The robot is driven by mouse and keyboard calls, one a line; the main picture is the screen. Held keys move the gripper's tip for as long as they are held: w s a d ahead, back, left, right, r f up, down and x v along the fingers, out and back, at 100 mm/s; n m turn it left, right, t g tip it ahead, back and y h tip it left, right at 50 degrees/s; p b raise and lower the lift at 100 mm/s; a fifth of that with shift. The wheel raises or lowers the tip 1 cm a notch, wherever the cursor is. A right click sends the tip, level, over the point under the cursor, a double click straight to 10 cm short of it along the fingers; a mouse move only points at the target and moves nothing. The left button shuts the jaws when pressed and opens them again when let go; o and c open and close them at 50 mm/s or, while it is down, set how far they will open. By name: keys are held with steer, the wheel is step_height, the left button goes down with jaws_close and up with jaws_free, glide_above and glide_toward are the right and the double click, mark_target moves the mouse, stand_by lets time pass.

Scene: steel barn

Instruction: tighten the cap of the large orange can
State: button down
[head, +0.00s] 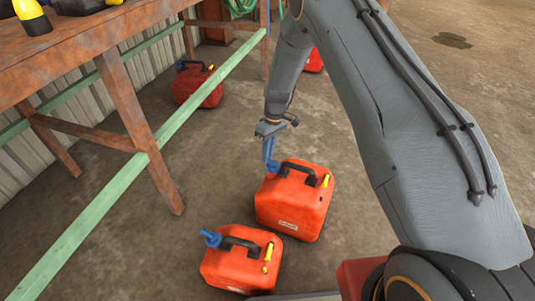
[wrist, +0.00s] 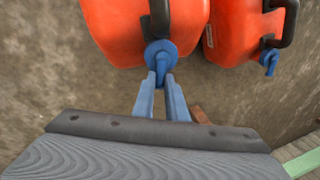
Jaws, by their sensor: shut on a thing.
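The large orange can (head: 293,205) stands upright on the floor, with a black handle and a yellow part on top. Its blue cap (wrist: 157,48) shows in the wrist view at the can's near edge. My gripper (wrist: 161,76) comes at it with two blue fingers, their tips close together and shut on the cap's narrow grip. In the head view my gripper (head: 270,158) reaches down to the can's back left corner, and the fingers partly hide the cap. I cannot tell how tight the cap is.
A smaller orange can (head: 238,270) with its own blue cap (head: 210,238) stands close in front. A red can (head: 198,87) and another (head: 313,62) stand farther back. A wooden bench (head: 112,85) with a green rail (head: 95,215) is at left. The floor behind the large can is open.

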steer(key=shift+d+m+t+p, duration=0.55)
steer(key=shift+m+p, duration=0.5)
steer(key=shift+m, duration=1.4)
steer(key=shift+d+m+t+p, duration=0.3)
steer(key=shift+d+m+p, duration=0.65)
steer(key=shift+m, duration=1.45)
steer(key=shift+d+m+t+p, duration=0.5)
steer(key=shift+m+p, duration=0.65)
steer(key=shift+m, duration=1.3)
steer(key=shift+s, duration=0.1)
steer(key=c, duration=1.8)
jaws_free()
steer(key=shift+o, duration=0.2)
steer(key=shift+r, duration=0.1)
step_height(320, 180, up, 8)
steer(key=d+p, duration=0.1)
steer(key=shift+s+d+f, duration=0.15)
steer(key=shift+s+f, duration=0.1)
steer(key=shift+s, duration=0.1)
